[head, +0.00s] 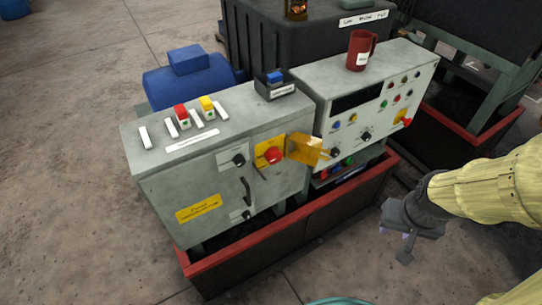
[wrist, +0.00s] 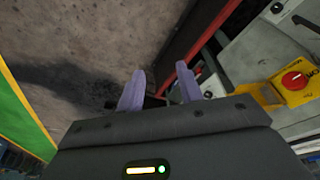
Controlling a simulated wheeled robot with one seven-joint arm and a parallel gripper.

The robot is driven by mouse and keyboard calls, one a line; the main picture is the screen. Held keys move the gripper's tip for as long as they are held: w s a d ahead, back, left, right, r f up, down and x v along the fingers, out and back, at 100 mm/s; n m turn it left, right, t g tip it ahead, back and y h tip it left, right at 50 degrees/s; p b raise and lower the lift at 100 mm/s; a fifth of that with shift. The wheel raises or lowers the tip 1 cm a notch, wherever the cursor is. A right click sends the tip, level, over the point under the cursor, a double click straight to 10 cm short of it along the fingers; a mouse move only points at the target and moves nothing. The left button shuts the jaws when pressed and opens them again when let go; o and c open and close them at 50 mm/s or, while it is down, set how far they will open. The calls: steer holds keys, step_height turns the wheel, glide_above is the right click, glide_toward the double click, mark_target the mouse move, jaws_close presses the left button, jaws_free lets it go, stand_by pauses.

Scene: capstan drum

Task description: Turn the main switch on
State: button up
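A red rotary knob on a yellow plate, which looks like the main switch (head: 273,155), is on the front of the left grey control box (head: 218,178). It also shows at the right edge of the wrist view (wrist: 293,80). An orange-yellow flap (head: 308,149) sticks out from the plate's right side. My gripper (head: 394,243) is to the right of the boxes and in front of the red trough, well apart from the switch. In the wrist view its two purple fingers (wrist: 160,76) are spread with nothing between them.
A second grey box (head: 358,112) with buttons and knobs stands to the right, with a dark red mug (head: 361,50) on top. A red-rimmed trough (head: 300,216) runs below both boxes. The concrete floor in front is clear.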

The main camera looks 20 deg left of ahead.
steer(key=shift+s, duration=0.1)
steer(key=shift+o, duration=1.3)
steer(key=o, duration=0.3)
steer(key=shift+w+f, duration=0.1)
steer(key=shift+w, duration=0.15)
steer(key=shift+o, duration=0.8)
steer(key=w+a+f+n+t+b, duration=0.1)
steer(key=w+f+n+t, duration=0.3)
steer(key=w, duration=0.5)
steer(key=shift+f+n+b, duration=0.45)
steer(key=shift+f+n, duration=0.1)
steer(key=shift+n, duration=0.15)
steer(key=w+a+f+n+t+y+b, duration=0.1)
steer(key=w+a+f+n+t+y, duration=0.1)
steer(key=w+a+f+n+y, duration=0.3)
steer(key=w+a+n+t+y+b, duration=0.1)
steer(key=a+n+t+y+b, duration=0.15)
steer(key=a+n, duration=0.4)
steer(key=s+a+n+g+y, duration=0.1)
steer(key=s+a+n+y, duration=0.4)
steer(key=a+y, duration=0.1)
steer(key=shift+a+f+y+b, duration=0.25)
steer(key=shift+a+y+b, duration=0.2)
steer(key=shift+y, duration=0.3)
steer(key=shift+n, duration=0.25)
